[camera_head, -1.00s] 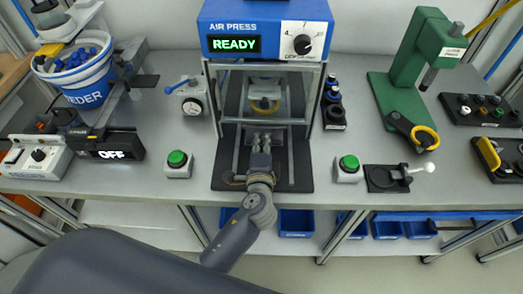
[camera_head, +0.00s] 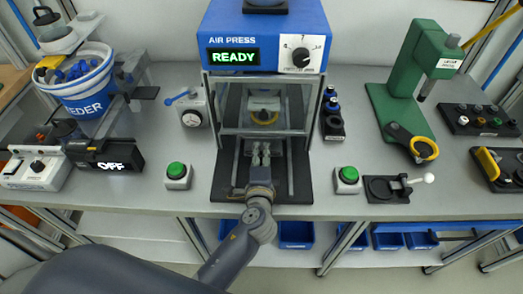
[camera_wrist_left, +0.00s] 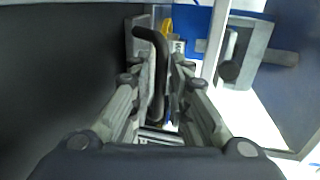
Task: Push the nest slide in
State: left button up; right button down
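The nest slide (camera_head: 263,104) is a pale block with a yellow ring on it, inside the air press (camera_head: 265,40), whose display reads READY. My left gripper (camera_head: 259,150) is low at the press's front, over the dark base plate (camera_head: 298,185) and between its rails. In the left wrist view, a bent black handle (camera_wrist_left: 156,75) lies between the two fingers of the gripper (camera_wrist_left: 160,75). The fingers are apart with the bar close between them; I cannot tell if they press on it. My right gripper is not in view.
Two green push buttons (camera_head: 176,171) (camera_head: 347,175) flank the press. A feeder with a blue-and-white bucket (camera_head: 82,85) stands left, its display reading OFF.

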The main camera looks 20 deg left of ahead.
pick_arm(q)
jog(key=v, duration=1.1)
